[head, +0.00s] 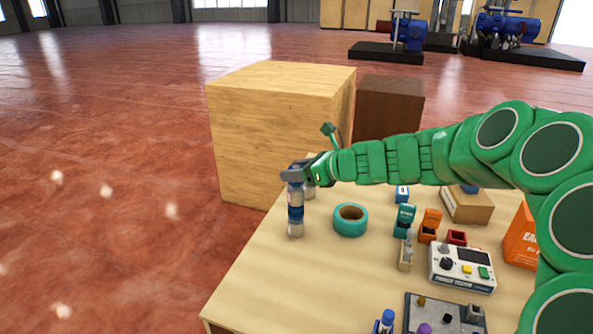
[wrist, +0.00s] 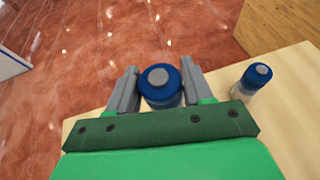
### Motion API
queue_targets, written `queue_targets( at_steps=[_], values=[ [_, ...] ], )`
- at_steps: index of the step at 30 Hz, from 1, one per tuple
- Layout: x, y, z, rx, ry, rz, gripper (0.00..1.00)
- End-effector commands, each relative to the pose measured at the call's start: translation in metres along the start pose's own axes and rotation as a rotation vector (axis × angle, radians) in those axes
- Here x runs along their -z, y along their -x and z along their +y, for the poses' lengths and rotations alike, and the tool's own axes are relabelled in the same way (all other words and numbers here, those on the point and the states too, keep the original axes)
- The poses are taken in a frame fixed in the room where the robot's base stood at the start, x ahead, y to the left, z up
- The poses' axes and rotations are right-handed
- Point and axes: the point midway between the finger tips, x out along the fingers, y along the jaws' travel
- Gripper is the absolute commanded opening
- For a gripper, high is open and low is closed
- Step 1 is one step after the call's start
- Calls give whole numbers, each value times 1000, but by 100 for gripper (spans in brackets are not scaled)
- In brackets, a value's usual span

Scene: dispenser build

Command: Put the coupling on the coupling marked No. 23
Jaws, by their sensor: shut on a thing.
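My gripper (head: 293,173) is at the table's far left corner, its fingers pointing left in the head view. In the wrist view my gripper (wrist: 160,88) is shut on a blue coupling with a grey round top (wrist: 161,80). In the head view a blue and silver upright cylinder (head: 296,212) shows directly below the fingers. I cannot tell whether it is one piece or two stacked. A second blue coupling with a grey top (wrist: 254,78) stands upright on the table to the right, apart from the held one. Its body shows partly behind the cylinder in the head view (head: 310,191). No number is readable.
A teal tape roll (head: 351,220) lies right of the cylinder. A grey control box (head: 461,268), an orange box (head: 522,238) and several small items crowd the table's right. A large wooden crate (head: 262,135) stands behind. The table's front left (head: 275,285) is clear.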

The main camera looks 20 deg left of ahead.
Motion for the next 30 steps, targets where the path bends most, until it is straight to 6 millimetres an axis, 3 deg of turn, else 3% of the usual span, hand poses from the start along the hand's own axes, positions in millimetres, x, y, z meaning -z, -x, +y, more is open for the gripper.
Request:
queue_targets(
  at_steps=[11,12,16,30],
  values=[
    [2,-1,0,1,2,-1,0],
    [2,-1,0,1,3,0,55],
    [2,-1,0,1,3,0,75],
    [-1,8,0,3,2,0,76]
  ],
)
